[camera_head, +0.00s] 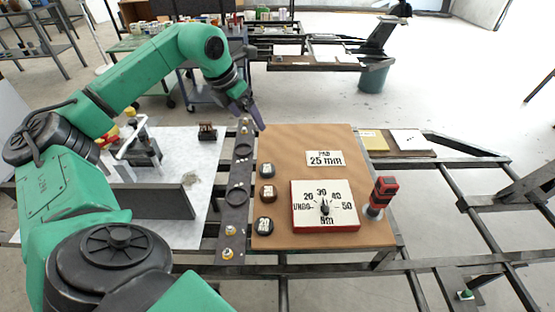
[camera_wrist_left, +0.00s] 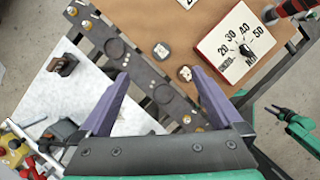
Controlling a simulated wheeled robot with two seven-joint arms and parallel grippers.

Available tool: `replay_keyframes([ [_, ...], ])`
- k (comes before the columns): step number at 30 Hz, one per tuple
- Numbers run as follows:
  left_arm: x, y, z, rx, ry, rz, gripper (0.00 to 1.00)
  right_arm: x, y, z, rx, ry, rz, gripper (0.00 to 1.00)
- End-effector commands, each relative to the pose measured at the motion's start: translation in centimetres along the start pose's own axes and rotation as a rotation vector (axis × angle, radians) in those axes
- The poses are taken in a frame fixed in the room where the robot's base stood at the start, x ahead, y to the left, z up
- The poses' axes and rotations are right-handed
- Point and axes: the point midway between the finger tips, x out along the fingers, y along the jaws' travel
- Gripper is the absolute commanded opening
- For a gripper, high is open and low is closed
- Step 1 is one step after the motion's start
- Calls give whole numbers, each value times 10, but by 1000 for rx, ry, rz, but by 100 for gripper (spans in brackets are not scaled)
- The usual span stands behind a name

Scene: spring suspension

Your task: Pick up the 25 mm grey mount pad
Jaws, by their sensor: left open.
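The grey mount pad (camera_head: 266,170) is a small round disc with a pale label, the farthest of three in a column along the left side of the brown board. It also shows in the left wrist view (camera_wrist_left: 161,50). Its label is too small to read surely. A brown pad (camera_head: 267,192) and a black pad (camera_head: 263,225) lie nearer. My left gripper (camera_head: 257,118) is open and empty, above the board's far left corner. In the wrist view its purple fingers (camera_wrist_left: 155,95) spread wide, with the brown pad beside the right one.
A dial box (camera_head: 325,222) and a red-and-black tool (camera_head: 381,197) stand to the right. A dark slotted bar (camera_head: 235,205) runs left of the pads. A white table (camera_head: 185,155) holds a clamp.

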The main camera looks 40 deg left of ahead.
Motion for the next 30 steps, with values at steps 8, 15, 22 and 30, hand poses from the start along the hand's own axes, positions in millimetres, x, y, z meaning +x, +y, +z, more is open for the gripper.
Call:
replay_keyframes([
  [8,35,0,-14,0,0,0,100,33,0,-14,8,4,0,50],
  [15,77,0,-32,0,0,-1,100,69,-1,-34,18,9,0,50],
  [22,100,-1,-40,0,0,-2,100,82,-1,-49,26,10,-1,50],
  [30,161,-1,-39,0,2,-3,100,78,-1,-60,31,11,-2,50],
])
